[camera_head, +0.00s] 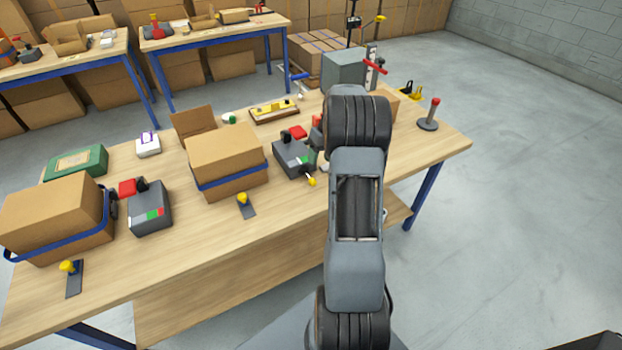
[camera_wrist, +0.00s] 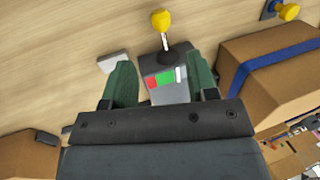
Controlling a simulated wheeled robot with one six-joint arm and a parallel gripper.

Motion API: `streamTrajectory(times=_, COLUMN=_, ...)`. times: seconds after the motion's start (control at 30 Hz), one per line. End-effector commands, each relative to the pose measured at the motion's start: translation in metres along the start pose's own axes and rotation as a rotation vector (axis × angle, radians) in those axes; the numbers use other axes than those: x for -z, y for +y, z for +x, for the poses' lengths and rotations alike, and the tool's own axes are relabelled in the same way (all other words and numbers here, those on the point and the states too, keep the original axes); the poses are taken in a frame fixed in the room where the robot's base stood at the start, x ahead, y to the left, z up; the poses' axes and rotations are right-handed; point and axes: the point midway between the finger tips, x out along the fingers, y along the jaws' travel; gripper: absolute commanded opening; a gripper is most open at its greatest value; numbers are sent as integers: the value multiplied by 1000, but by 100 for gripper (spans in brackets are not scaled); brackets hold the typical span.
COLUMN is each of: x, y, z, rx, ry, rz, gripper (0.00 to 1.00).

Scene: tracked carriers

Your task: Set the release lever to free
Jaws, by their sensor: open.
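The grey lever unit (camera_wrist: 170,93) shows between my fingers in the wrist view, with red, green and white patches on its face. A lever with a yellow ball knob (camera_wrist: 160,19) rises from its dark pivot, past the fingertips. My gripper (camera_wrist: 160,64) is open, one green finger on each side of the unit, and holds nothing. I cannot tell whether a finger touches it. In the head view the grey unit (camera_head: 291,158) stands beside my arm, its yellow knob (camera_head: 311,181) at the near side. My arm hides most of my gripper there.
A strapped carton (camera_head: 228,160) stands left of the unit, with a yellow knob on a blue plate (camera_head: 246,206) in front. A similar grey unit (camera_head: 150,208) and strapped carton (camera_head: 62,217) stand farther left. A red-topped post (camera_head: 429,115) stands at right. Bare tabletop lies in front.

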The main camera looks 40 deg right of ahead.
Motion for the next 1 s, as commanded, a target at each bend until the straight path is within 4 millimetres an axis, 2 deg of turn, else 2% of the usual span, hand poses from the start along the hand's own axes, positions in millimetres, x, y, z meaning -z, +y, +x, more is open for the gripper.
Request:
streamTrajectory(times=0.2, x=-1, y=-2, z=44, rx=3, ry=-4, rz=-1, gripper=53)
streamTrajectory(times=0.5, x=0, y=-2, z=85, rx=1, ry=-3, rz=-2, gripper=53)
streamTrajectory(times=0.7, x=0, y=-2, z=96, rx=0, ry=-1, rz=-2, gripper=53)
streamTrajectory(times=1.0, x=0, y=-2, z=98, rx=0, ry=0, rz=-2, gripper=53)
